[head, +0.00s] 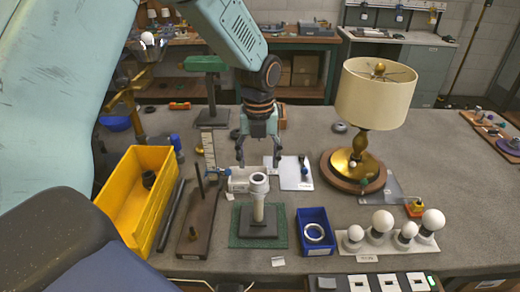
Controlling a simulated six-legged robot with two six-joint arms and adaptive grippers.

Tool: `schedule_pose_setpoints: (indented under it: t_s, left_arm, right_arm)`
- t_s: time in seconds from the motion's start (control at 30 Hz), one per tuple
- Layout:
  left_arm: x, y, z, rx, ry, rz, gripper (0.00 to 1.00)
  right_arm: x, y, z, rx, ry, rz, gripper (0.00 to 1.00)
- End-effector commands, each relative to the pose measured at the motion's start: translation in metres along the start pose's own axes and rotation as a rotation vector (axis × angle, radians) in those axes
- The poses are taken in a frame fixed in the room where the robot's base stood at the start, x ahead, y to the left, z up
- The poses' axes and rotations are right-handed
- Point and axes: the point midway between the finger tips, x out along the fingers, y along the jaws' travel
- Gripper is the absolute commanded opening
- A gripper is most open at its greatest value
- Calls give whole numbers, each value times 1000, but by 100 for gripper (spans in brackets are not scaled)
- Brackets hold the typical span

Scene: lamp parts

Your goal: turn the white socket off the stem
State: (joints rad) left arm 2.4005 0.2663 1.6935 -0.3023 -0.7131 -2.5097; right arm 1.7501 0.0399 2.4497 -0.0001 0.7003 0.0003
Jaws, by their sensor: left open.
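The white socket (259,182) sits as a ring-shaped collar on top of the pale upright stem (258,208). The stem stands on a dark square base on a green mat (238,240). My left gripper (259,162) points down with its fingers spread. In the picture it is just above and behind the socket, apart from it and empty. How far it is in depth from the socket is hard to tell. My right gripper is not in view.
A yellow bin (128,190) and a wooden board with upright pegs (200,222) stand left. A blue tray (305,213) holding a ring and a rack of white bulbs (385,244) lie right. A brass lamp with a cream shade (375,98) stands behind them.

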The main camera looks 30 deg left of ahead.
Motion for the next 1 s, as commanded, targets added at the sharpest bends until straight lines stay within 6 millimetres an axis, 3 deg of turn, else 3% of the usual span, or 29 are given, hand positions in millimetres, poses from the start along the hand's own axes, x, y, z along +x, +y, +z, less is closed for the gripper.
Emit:
schedule_pose_setpoints:
  t_s: [0.2,0.43,0.83,1.0]
  left_arm:
    - [35,1,-3,-2,2,1,65]
    - [60,0,-2,-1,0,0,65]
    - [66,-1,1,1,-1,-1,64]
    - [66,-1,1,1,-1,-1,49]
  right_arm:
    - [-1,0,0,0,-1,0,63]
    - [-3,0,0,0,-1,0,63]
    - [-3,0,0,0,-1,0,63]
    - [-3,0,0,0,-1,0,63]
